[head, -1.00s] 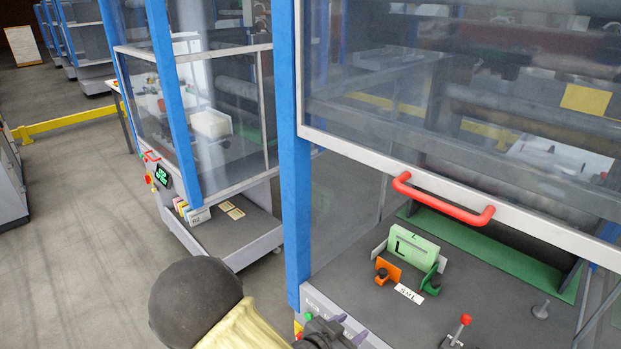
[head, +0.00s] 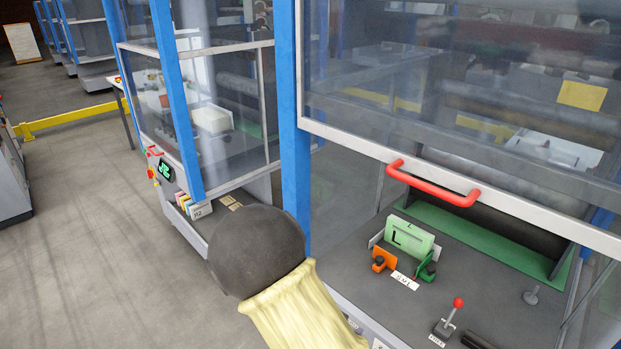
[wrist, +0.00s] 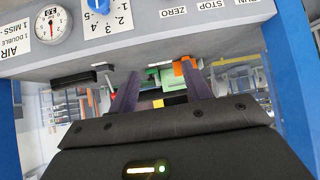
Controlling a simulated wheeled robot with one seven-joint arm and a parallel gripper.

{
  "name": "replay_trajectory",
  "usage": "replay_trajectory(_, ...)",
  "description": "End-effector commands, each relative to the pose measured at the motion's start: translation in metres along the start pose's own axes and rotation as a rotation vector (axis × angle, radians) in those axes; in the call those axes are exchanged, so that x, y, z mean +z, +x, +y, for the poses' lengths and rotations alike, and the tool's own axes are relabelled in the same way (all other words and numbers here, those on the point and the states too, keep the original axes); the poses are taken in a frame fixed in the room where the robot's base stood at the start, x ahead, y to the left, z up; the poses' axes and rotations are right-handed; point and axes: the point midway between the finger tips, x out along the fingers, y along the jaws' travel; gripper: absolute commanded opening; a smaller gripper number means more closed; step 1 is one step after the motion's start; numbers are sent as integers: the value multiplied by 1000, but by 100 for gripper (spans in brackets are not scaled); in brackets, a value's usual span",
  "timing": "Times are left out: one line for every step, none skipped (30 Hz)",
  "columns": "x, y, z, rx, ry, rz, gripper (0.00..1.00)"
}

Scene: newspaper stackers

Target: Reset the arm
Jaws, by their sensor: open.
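My gripper (wrist: 160,82) shows in the wrist view with its two purple fingers apart and nothing between them. Past the fingertips are an orange block (wrist: 186,66) and green parts of the machine, at some distance. In the head view my arm shows as a dark ball-shaped joint and a yellow sleeve at the bottom centre, in front of the machine. My gripper is out of sight there.
The near machine has a blue post (head: 294,150), a raised clear guard with a red handle (head: 433,184), a green plate (head: 410,238), an orange block (head: 385,260) and a red-knobbed lever (head: 450,318). An upside-down control panel (wrist: 150,30) fills the wrist view's top. Floor (head: 90,230) at left is clear.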

Motion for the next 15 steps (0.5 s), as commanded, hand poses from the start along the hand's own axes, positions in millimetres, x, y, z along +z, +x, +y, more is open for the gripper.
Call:
replay_trajectory(-3, -2, -1, -16, 1, -43, 49)
replay_trajectory(-4, -3, -1, -28, -4, -72, 49)
replay_trajectory(-5, -5, -2, -46, -10, -111, 49)
replay_trajectory(-6, -7, -3, -62, -18, -143, 49)
replay_trajectory(-8, -9, -3, -79, -26, -177, 49)
replay_trajectory(-10, -14, -4, -106, -40, -224, 49)
replay_trajectory(-12, -18, -3, -128, -52, -259, 49)
replay_trajectory(-15, -22, -3, -150, -64, -293, 49)
replay_trajectory(-19, -28, -2, -181, -85, -336, 49)
replay_trajectory(-23, -33, 0, -202, -102, -365, 49)
replay_trajectory(-26, -38, 2, -224, -121, -392, 49)
replay_trajectory(-32, -44, 7, -249, -145, -424, 49)
replay_trajectory(-36, -50, 10, -268, -166, -447, 49)
replay_trajectory(-40, -55, 15, -286, -189, -467, 49)
replay_trajectory(-46, -62, 21, -309, -220, -490, 49)
